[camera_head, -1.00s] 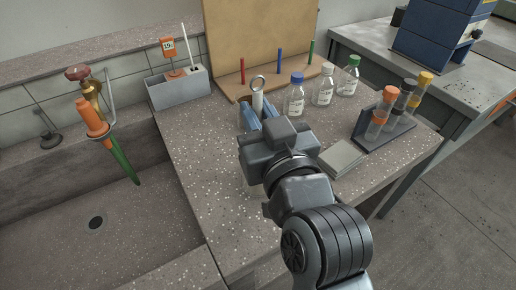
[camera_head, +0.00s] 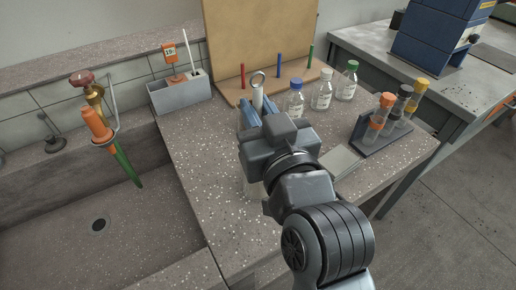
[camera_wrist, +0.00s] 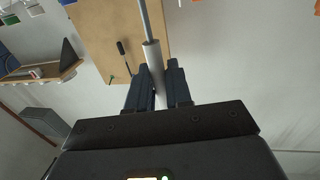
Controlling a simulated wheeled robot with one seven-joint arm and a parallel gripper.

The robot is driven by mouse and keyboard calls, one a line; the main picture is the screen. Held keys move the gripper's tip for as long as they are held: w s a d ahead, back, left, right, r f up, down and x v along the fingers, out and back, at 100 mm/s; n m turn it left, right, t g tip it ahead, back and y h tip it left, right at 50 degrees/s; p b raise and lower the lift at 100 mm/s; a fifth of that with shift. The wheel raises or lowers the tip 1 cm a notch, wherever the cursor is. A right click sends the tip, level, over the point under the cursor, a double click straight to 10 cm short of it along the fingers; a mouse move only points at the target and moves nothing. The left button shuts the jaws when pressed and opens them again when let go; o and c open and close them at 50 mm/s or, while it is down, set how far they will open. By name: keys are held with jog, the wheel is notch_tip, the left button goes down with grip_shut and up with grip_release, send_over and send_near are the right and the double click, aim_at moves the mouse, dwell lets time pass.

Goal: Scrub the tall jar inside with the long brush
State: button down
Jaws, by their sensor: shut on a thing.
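My gripper (camera_head: 262,117) is shut on the pale grey handle of the long brush (camera_head: 258,99), whose ring end points up. In the wrist view, the brush handle (camera_wrist: 153,57) lies between the dark fingers (camera_wrist: 159,88), and a thin rod runs on from it past the top edge. The bristle end is out of sight. A faint, clear, upright shape (camera_head: 252,188) shows below my gripper at the bench's left part, perhaps the tall jar. My wrist hides most of it, and I cannot tell whether the brush is inside it.
Bottles with blue (camera_head: 295,98), white (camera_head: 322,90) and green (camera_head: 347,82) caps stand behind, to the right. A tube rack (camera_head: 382,135) and grey pad (camera_head: 340,162) are right of my wrist. A sink (camera_head: 75,235) with a tap lies left; a grey caddy (camera_head: 180,97) stands behind.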

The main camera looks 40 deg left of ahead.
aim_at(258, 73)
notch_tip(258, 73, down, 4)
jog(key=shift+r+b, duration=0.2)
jog(key=shift+b, duration=0.95)
jog(key=shift+r+p, duration=5.65)
jog(key=shift+r, duration=1.25)
